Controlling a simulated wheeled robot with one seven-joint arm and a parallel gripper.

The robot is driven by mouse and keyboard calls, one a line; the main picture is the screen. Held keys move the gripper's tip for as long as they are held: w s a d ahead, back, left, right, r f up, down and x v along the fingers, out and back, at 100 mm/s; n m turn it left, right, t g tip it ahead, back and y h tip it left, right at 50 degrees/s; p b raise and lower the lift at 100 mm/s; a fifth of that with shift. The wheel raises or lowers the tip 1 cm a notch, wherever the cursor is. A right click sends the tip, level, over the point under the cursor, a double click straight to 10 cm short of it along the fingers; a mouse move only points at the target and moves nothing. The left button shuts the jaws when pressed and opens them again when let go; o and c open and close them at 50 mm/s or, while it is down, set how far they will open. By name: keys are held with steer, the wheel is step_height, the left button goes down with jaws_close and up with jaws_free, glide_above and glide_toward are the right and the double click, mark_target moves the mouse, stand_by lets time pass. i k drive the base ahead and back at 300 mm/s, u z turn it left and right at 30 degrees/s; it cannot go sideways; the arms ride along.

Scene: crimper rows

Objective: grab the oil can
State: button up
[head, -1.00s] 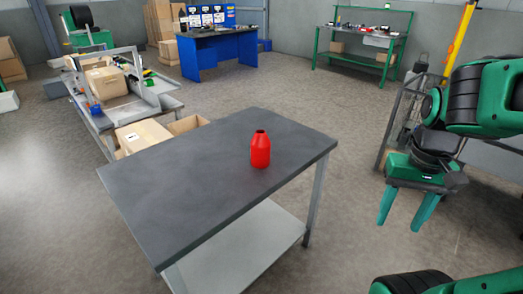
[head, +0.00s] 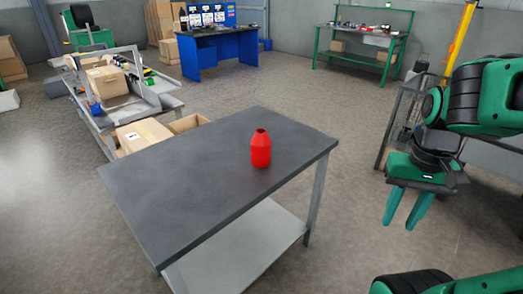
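The oil can (head: 261,150) is a red bottle-shaped can with a narrowed neck and a dark open top. It stands upright near the right end of a dark grey table (head: 190,190). My gripper (head: 405,222) is green and hangs at the right of the head view, beyond the table's right edge. Its two fingers point down and are apart, with nothing between them. It is well clear of the can.
Cardboard boxes (head: 143,135) and a cart (head: 165,100) stand behind the table at left. A blue workbench (head: 218,54) and a green-framed bench (head: 360,38) are at the back. The tabletop around the can is bare. A grey rack (head: 393,125) stands behind my arm.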

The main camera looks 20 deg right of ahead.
mark_target(260, 143)
steer(key=z, duration=1.55)
steer(key=k, duration=0.65)
steer(key=u, duration=1.35)
steer(key=i, duration=0.5)
steer(key=z, duration=0.05)
